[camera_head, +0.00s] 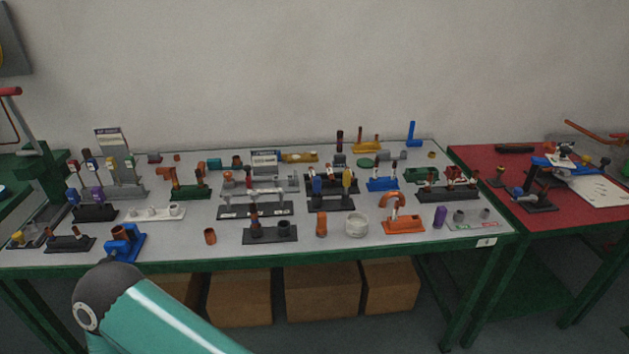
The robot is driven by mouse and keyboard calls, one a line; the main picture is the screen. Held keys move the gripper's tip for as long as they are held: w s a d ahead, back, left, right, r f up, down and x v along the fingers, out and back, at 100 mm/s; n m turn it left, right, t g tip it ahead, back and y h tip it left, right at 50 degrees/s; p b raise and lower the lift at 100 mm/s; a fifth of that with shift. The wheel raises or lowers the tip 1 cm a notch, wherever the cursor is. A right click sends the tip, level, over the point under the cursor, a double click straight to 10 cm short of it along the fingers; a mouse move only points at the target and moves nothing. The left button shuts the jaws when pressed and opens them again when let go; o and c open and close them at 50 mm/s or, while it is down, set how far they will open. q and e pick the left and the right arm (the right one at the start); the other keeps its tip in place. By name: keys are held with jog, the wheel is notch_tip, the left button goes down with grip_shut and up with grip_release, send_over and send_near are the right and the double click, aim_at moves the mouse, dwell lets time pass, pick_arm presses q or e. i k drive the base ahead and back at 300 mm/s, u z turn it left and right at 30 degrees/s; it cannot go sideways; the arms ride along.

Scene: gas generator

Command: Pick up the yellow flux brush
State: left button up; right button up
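An upright yellow piece (347,180) stands in a black holder right of the table's middle, beside a blue upright piece (317,187). It may be the yellow flux brush, but it is too small to be sure. Another small yellow-topped upright piece (111,163) stands in a grey rack at the left. One of my arm links, teal with a dark joint, crosses the bottom of the view in front of the table. Neither of my grippers shows.
The grey-topped green table (190,240) is crowded with small stands, cups and tools. An orange stand (404,226), a white jar (356,225) and a blue stand (125,243) are near its front. A red-topped table (575,215) adjoins at right. Cardboard boxes (322,290) sit underneath.

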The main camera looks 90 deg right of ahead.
aim_at(347, 178)
jog(key=z, duration=0.05)
jog(key=k, duration=1.55)
jog(key=u, duration=0.9)
jog(key=i, duration=0.05)
jog(key=z, duration=2.5)
jog(key=i, duration=0.9)
jog(key=z, duration=0.05)
